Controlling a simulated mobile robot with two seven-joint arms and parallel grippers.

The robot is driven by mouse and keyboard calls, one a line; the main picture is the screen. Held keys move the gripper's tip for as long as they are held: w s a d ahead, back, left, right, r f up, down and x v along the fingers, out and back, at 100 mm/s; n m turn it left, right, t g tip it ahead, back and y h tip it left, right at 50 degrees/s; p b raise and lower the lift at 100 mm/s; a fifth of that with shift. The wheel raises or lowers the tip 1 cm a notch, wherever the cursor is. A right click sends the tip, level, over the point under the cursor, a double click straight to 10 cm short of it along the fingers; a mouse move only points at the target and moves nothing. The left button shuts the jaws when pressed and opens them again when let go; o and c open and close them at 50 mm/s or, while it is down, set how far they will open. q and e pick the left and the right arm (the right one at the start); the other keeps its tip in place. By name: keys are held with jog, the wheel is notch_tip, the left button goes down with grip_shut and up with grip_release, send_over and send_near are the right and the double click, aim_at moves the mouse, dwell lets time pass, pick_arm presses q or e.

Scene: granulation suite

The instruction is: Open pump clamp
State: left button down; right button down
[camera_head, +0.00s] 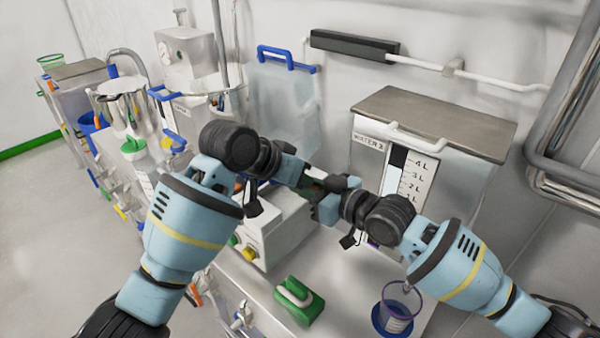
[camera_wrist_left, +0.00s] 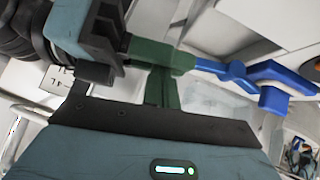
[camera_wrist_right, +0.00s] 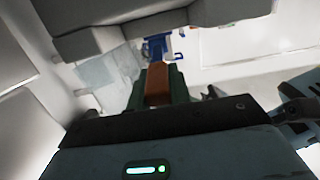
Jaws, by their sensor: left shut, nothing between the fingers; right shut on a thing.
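The pump is a white box (camera_head: 272,228) with green and yellow knobs, in the middle of the head view. Both grippers meet over its right end. A green clamp part shows between them in the left wrist view (camera_wrist_left: 160,55), with a blue lever-like part (camera_wrist_left: 250,78) beyond it. The right wrist view shows green sides around an orange-brown strip (camera_wrist_right: 158,84). My right gripper (camera_head: 325,203) is shut on the green clamp part. My left gripper (camera_head: 299,178) is shut and empty close beside it. The arms hide most of the clamp, and I cannot tell its exact position.
A metal-topped water tank (camera_head: 435,125) stands behind right. A translucent container with a blue handle (camera_head: 284,100) stands behind. Hanging tools crowd the left.

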pick_arm(q)
jog(key=shift+s+d+f, duration=0.1)
jog(key=shift+s+f, duration=0.15)
jog(key=shift+f, duration=0.8)
pick_arm(e)
jog(key=c, duration=1.3)
grip_release()
jog(key=shift+r, duration=0.2)
pick_arm(q)
jog(key=shift+r, duration=0.1)
pick_arm(e)
jog(key=shift+r, duration=0.1)
